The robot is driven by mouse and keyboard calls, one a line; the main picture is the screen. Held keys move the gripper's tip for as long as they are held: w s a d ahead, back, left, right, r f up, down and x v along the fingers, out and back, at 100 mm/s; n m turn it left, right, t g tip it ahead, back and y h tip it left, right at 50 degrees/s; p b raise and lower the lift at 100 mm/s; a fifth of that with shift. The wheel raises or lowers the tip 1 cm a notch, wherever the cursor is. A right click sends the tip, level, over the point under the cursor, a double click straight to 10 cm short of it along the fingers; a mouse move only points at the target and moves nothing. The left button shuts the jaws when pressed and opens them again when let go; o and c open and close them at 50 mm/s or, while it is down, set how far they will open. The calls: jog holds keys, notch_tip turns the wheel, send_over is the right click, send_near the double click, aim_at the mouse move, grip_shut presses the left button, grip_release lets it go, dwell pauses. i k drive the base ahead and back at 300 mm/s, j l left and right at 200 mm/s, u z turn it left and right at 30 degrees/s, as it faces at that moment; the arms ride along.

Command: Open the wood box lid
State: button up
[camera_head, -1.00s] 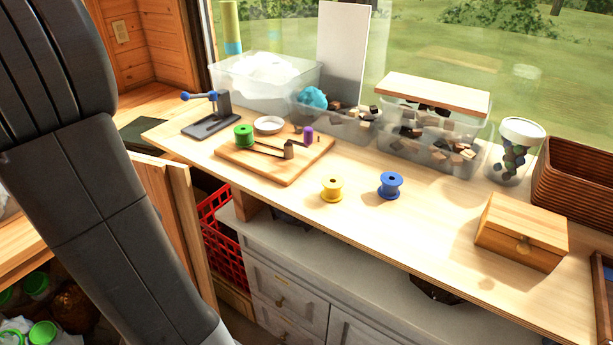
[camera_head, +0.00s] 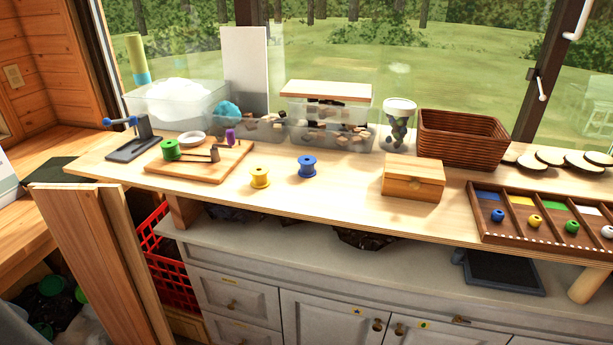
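The wood box (camera_head: 411,187) is a small light-wood box near the front edge of the worktop (camera_head: 345,215), right of the middle. Its lid (camera_head: 416,167) is shut, and a round catch or notch shows on its front face. My gripper is not in view, and no part of my arm shows now.
Left of the box stand a blue spool (camera_head: 307,167), a yellow spool (camera_head: 260,178) and a wooden board (camera_head: 200,165). A wicker basket (camera_head: 462,139) and a clear jar (camera_head: 397,125) stand behind it. A sectioned tray (camera_head: 540,228) lies right. The worktop just left of the box is clear.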

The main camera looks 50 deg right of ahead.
aim_at(416, 170)
jog(key=j+z, duration=0.15)
jog(key=z, duration=0.25)
jog(key=j+z, duration=0.15)
jog(key=z, duration=0.3)
jog(key=j+z, duration=0.15)
jog(key=z, duration=0.25)
jog(key=i, duration=0.05)
